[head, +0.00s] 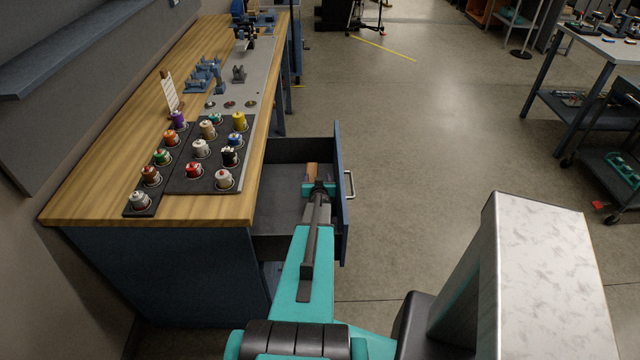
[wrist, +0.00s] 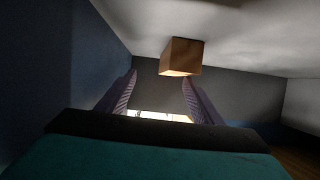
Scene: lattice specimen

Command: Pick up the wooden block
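The wooden block (head: 312,169) lies inside the open drawer (head: 341,215) under the workbench, partly hidden by my gripper in the head view. In the wrist view the brown block (wrist: 181,57) stands ahead of the fingertips, at the upper middle and a little right of centre between them. My gripper (head: 318,183) is inside the drawer. In the wrist view my gripper (wrist: 159,80) shows its two ridged fingers spread wide with nothing between them. The block looks apart from both fingers.
The drawer's front panel and handle (head: 350,184) stand close to the right of my gripper; the walls are near on other sides. The wooden benchtop (head: 80,205) above left carries a dark rack (head: 180,183) of several colourful capped containers. The floor right of the drawer is clear.

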